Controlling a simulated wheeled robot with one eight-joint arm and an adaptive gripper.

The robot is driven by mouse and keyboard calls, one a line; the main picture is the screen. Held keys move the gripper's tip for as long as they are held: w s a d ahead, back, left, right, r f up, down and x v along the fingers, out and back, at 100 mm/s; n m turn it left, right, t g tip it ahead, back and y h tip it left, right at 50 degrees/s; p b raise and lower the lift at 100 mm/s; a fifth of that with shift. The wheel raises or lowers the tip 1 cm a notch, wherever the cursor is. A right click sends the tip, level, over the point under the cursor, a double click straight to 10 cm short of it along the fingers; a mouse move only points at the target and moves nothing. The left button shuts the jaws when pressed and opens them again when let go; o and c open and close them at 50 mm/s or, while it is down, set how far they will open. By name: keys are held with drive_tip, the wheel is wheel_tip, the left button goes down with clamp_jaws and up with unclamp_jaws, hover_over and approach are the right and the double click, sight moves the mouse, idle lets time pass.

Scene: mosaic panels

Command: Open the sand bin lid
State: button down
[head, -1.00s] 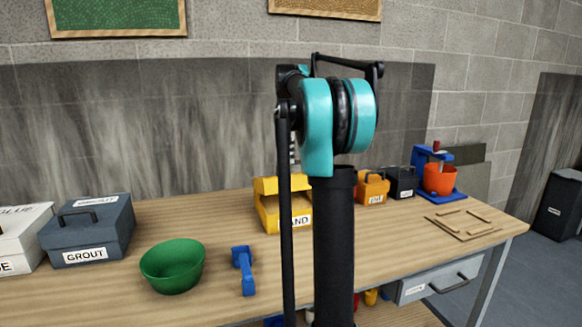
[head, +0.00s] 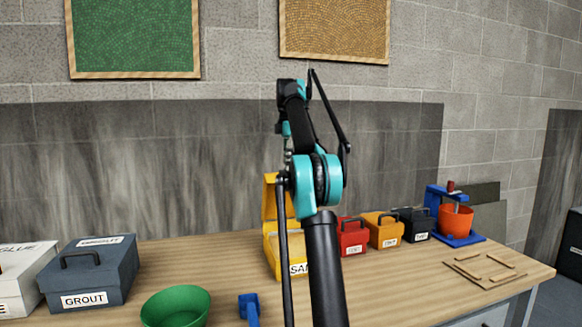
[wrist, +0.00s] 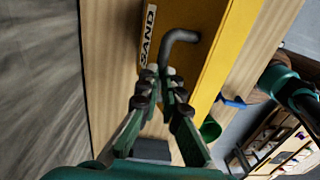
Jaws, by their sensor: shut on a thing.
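The yellow sand bin (head: 272,262) stands on the bench, partly hidden behind my arm. Its yellow lid (head: 271,198) is raised and stands roughly upright at the back of the bin. In the wrist view the lid's yellow face (wrist: 222,62) fills the upper middle, with a SAND label and a dark bent handle (wrist: 183,36). My gripper (wrist: 162,82) has its fingertips close together at the lower end of this handle and is shut on it. In the head view my arm hides the fingers and the handle.
A grout box (head: 88,272), green bowl (head: 176,307) and blue tool (head: 249,308) are left of the bin. Red (head: 352,238), orange (head: 384,231) and black (head: 415,225) boxes stand to its right. A blue stand with an orange pot (head: 455,220) is farther right.

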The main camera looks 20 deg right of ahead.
drive_tip(key=shift+w+a+f, duration=0.1)
drive_tip(key=shift+w+f, duration=0.1)
drive_tip(key=shift+w, duration=0.45)
drive_tip(key=shift+w+a+f, duration=0.1)
drive_tip(key=shift+w+f, duration=0.1)
drive_tip(key=shift+w, duration=0.4)
drive_tip(key=shift+w+f, duration=0.2)
drive_tip(key=shift+w, duration=0.55)
drive_tip(key=c, duration=2.2)
unclamp_jaws()
drive_tip(key=shift+o, duration=1.4)
drive_tip(key=shift+w+f, duration=0.4)
drive_tip(key=shift+o, duration=1.1)
drive_tip(key=shift+w, duration=0.15)
drive_tip(key=shift+o, duration=0.7)
drive_tip(key=shift+s, duration=0.2)
drive_tip(key=shift+s+d+r, duration=0.1)
drive_tip(key=shift+d, duration=0.05)
